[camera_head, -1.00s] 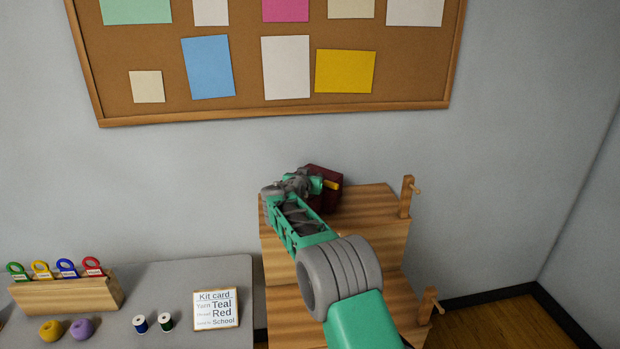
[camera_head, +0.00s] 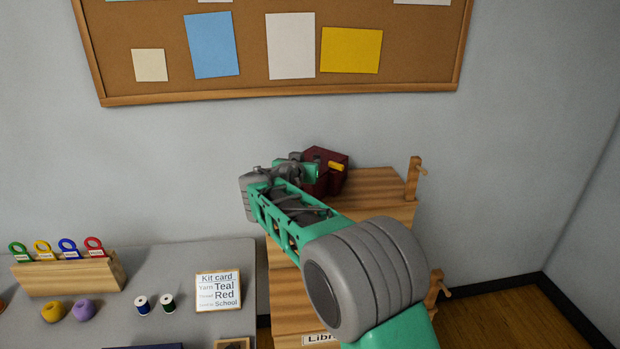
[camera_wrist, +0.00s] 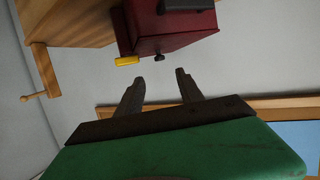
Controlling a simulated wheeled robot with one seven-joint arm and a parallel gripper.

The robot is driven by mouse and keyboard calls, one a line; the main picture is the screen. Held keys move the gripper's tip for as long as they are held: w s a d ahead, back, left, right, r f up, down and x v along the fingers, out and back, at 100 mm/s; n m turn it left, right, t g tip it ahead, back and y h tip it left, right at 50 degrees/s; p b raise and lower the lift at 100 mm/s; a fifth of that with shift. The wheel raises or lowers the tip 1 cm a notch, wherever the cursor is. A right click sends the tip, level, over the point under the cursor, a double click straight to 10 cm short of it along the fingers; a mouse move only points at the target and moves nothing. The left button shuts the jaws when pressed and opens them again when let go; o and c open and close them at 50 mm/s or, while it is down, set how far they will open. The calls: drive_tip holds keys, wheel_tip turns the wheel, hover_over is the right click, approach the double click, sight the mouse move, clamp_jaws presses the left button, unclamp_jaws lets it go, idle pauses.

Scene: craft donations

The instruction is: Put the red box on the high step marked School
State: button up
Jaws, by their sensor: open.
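The dark red box (camera_head: 337,182) sits on the top wooden step (camera_head: 378,186) at the back, near the wall, with a yellow tab on its side. In the wrist view the red box (camera_wrist: 178,36) shows a yellow tab and a dark knob, beside the wooden step (camera_wrist: 75,22). My gripper (camera_wrist: 157,76) is open and empty. Its two fingers point towards the box, with a visible gap between them and it. In the head view my wrist is just left of the box and hides part of it. No School label shows on the top step.
A lower step has a partly hidden label starting "Libr" (camera_head: 318,339). Wooden posts with pegs (camera_head: 413,178) stand on the steps' right side. A table at left holds a kit card (camera_head: 218,290), spools (camera_head: 141,304), yarn balls (camera_head: 84,310) and a tag rack (camera_head: 68,272).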

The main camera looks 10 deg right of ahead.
drive_tip(key=s+d+f+n+g+y, duration=0.1)
drive_tip(key=s+f+g, duration=0.2)
drive_tip(key=s, duration=1.1)
drive_tip(key=s+d+f+n+g+y, duration=0.1)
drive_tip(key=s+f, duration=0.5)
drive_tip(key=s, duration=0.8)
drive_tip(key=s+d+f+n+g+y, duration=0.2)
drive_tip(key=s+g, duration=0.4)
drive_tip(key=s, duration=0.9)
wheel_tip(320, 180, down, 2)
drive_tip(key=shift+f+n+y, duration=0.2)
drive_tip(key=shift+n+y, duration=0.2)
drive_tip(key=shift+y, duration=0.3)
